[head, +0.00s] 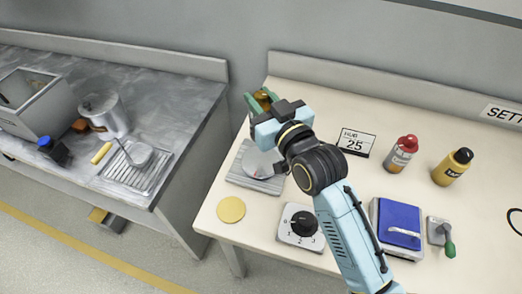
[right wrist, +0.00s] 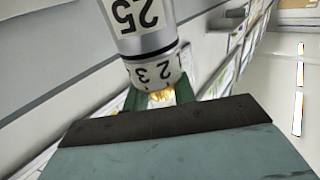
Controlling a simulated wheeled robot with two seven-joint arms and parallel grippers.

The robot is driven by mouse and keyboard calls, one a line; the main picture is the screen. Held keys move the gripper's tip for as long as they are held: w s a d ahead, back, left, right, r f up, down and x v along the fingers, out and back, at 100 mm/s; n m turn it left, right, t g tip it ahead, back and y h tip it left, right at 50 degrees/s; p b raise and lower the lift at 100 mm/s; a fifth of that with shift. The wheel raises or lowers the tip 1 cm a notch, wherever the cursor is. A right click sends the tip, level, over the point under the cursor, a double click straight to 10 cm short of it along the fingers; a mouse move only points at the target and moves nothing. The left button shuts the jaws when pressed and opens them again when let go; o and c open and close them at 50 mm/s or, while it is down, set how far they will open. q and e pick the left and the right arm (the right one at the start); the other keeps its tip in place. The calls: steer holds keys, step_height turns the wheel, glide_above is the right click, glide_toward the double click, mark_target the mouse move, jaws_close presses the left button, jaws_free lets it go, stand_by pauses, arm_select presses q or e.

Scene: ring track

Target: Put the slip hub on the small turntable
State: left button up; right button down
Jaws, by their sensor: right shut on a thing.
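My right gripper (head: 262,100) has green fingers shut on the brass-coloured end of the slip hub (head: 264,97). In the right wrist view the hub is a silver cylinder (right wrist: 146,42) with a "25" label and a white band marked 2 and 3. Its brass end sits between the green fingertips (right wrist: 159,97). In the head view my gripper and wrist hide most of the hub. Below the gripper a pale round piece (head: 260,163) with a red mark shows over a grey slab (head: 241,179). I cannot tell whether it is the small turntable. My left gripper is out of view.
A yellow disc (head: 231,210) and a numbered dial box (head: 301,238) lie in front of the slab. A "HUB 25" sign (head: 357,142), two bottles (head: 401,155), a blue-topped box (head: 398,220) and a green-handled tool (head: 447,236) stand to the right. A gap separates the grey counter (head: 184,103) at left.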

step_height(320, 180, down, 5)
steer(key=shift+b, duration=0.6)
steer(key=shift+f, duration=0.55)
step_height(320, 180, down, 3)
steer(key=shift+f+b, duration=0.15)
steer(key=shift+b, duration=0.4)
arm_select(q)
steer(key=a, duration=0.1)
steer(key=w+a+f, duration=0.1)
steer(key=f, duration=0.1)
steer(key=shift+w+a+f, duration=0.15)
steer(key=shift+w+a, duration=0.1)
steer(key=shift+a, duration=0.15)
arm_select(e)
steer(key=shift+f, duration=0.1)
steer(key=c, duration=1.3)
jaws_free()
steer(key=shift+f, duration=0.1)
steer(key=shift+c, duration=0.2)
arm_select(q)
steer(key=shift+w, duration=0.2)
arm_select(e)
steer(key=shift+o, duration=1)
